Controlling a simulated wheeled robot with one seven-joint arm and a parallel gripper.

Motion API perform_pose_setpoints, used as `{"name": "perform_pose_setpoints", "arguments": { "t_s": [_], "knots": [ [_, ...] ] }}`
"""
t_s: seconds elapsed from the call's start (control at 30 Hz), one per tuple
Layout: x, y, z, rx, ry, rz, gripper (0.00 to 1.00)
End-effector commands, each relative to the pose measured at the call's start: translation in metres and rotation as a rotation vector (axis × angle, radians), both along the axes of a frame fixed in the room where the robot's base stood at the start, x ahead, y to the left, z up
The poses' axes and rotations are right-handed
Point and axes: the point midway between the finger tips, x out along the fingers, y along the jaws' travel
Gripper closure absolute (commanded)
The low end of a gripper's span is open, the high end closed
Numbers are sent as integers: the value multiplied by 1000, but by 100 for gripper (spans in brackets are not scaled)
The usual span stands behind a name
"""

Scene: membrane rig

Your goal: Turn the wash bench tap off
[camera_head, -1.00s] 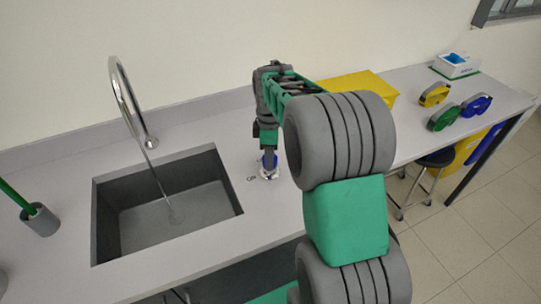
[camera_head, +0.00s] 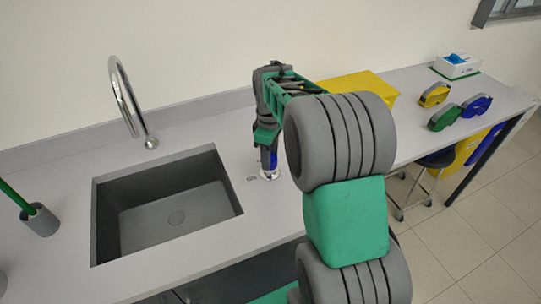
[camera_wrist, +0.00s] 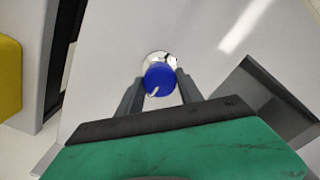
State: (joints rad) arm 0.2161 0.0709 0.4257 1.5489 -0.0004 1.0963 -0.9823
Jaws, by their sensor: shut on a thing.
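The tap's blue knob (camera_wrist: 160,80) sits on a pale round base on the bench top, right of the sink; a white mark shows on its top. My gripper (camera_wrist: 157,90) is shut on the knob, with one finger on each side. In the head view my gripper (camera_head: 268,165) reaches down onto the knob, which is mostly hidden. The curved metal spout (camera_head: 122,95) stands behind the sink (camera_head: 215,212), and no water runs from it. A small label beside the knob is partly hidden and I cannot read it.
A cup with a green-handled brush (camera_head: 40,220) stands left of the sink. A yellow box (camera_head: 355,86) is behind my arm. Tape dispensers (camera_head: 443,117) and a white-and-blue box (camera_head: 456,66) sit at the far right. A stool (camera_head: 436,160) stands below the bench.

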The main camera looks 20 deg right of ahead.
Motion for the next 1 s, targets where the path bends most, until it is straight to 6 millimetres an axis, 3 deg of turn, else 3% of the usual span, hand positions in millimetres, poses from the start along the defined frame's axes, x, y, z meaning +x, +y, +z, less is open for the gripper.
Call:
{"name": "perform_pose_setpoints", "arguments": {
  "t_s": [0.07,0.1,0.33,0.67,1.0],
  "knots": [
    [0,0,1,-1,-2,-1,97],
    [1,0,1,-1,-2,-1,55],
    [0,0,0,0,-1,-1,37],
    [1,0,5,-1,-2,0,35],
    [1,0,67,-1,-4,0,35]
  ]
}}
